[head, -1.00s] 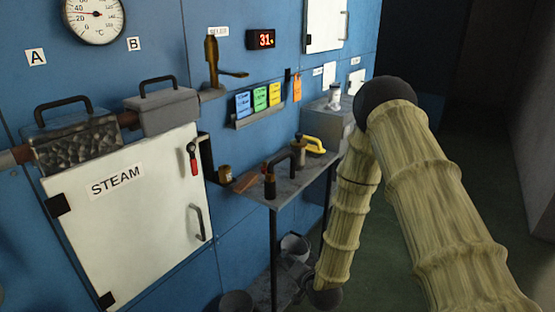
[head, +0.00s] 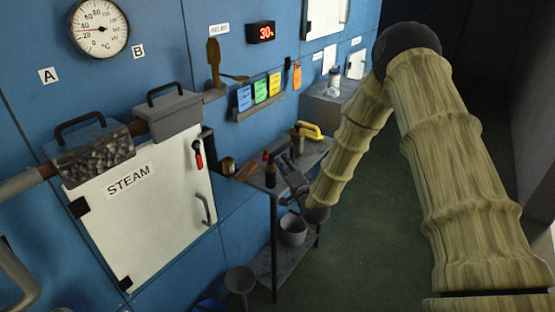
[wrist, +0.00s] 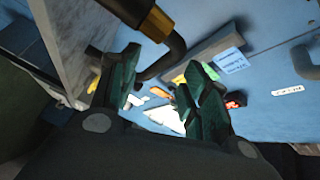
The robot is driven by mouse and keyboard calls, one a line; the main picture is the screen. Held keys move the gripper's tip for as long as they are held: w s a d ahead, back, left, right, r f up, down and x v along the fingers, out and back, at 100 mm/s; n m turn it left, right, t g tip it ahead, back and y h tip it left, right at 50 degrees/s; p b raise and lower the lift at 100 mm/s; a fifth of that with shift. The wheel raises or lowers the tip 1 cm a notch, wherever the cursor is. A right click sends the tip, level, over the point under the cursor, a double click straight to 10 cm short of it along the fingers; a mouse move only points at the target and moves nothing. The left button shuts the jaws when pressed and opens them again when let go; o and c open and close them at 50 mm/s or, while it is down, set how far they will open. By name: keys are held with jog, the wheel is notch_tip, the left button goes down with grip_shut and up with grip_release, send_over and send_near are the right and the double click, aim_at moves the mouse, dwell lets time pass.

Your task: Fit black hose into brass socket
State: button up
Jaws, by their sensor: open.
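The black hose (head: 270,176) stands on the small grey wall shelf; its upper part is partly hidden behind my gripper in the head view. In the wrist view the black hose (wrist: 174,52) bends down from a brass-coloured collar at the top, just beyond my fingertips. My gripper (wrist: 163,82) is open, with dark green finger pads apart and nothing clearly held between them. In the head view my gripper (head: 292,176) is at the shelf, close beside the hose. A small brass cup-like fitting (head: 228,165), seemingly the brass socket, sits on the wall left of the shelf.
The grey shelf (head: 312,152) also bears a yellow-handled item (head: 311,130). A white STEAM door (head: 150,215) with a red-handled lever (head: 198,155) is to the left. Coloured cards (head: 260,90) hang above. The floor at right is clear.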

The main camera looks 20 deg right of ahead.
jog(key=w+p, duration=0.3)
jog(key=w, duration=0.3)
jog(key=shift+w+r, duration=0.15)
jog(key=shift+r, duration=0.3)
jog(key=shift+a, duration=0.1)
jog(key=shift+c, duration=0.5)
grip_shut()
